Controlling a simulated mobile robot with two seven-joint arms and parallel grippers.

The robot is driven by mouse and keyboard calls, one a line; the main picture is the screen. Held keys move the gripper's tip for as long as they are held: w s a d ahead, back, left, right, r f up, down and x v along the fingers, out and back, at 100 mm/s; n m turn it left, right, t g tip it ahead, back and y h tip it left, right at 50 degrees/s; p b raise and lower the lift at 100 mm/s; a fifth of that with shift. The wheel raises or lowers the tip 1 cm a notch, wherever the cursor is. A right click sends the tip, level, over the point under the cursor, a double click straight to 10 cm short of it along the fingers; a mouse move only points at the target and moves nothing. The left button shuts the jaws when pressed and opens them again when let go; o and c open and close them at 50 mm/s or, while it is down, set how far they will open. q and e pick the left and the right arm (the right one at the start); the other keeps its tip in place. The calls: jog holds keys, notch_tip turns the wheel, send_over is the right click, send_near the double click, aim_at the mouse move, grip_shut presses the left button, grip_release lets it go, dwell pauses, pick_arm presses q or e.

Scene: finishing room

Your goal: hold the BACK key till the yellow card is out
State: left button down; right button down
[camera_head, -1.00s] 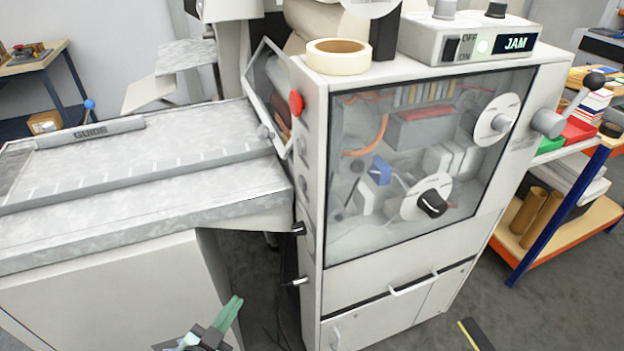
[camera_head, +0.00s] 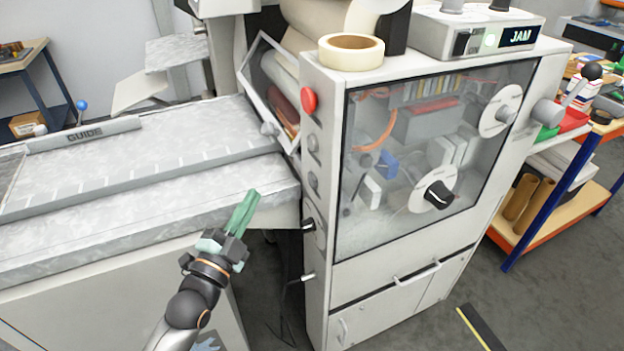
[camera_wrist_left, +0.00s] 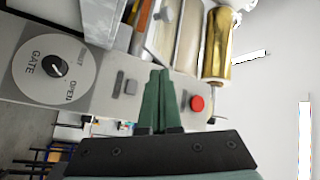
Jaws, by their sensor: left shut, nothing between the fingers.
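The machine's narrow left side panel (camera_head: 322,260) carries a red button (camera_head: 309,101) and small grey keys (camera_head: 313,144) below it. I cannot read any label on the keys, so I cannot tell which is BACK. I see no yellow card. My left gripper (camera_head: 248,200) is shut and empty, in front of the bed's edge and left of the panel, apart from the keys. My right gripper is not in view.
The feed bed with its GUIDE bar (camera_head: 84,134) lies left of the machine. A tape roll (camera_head: 351,51) sits on top. The control box (camera_head: 478,32) reads JAM. A GATE dial (camera_wrist_left: 54,68) shows in the wrist view.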

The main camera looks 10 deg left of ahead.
aim_at(313, 180)
pick_arm(q)
jog(key=shift+d, duration=0.1)
jog(key=w+d+b, duration=0.1)
jog(key=w+d, duration=0.4)
jog(key=d, duration=0.2)
dwell(0.4)
jog(key=shift+d, duration=0.15)
dwell(1.7)
jog(key=shift+w+d, duration=0.2)
jog(key=shift+d, duration=0.1)
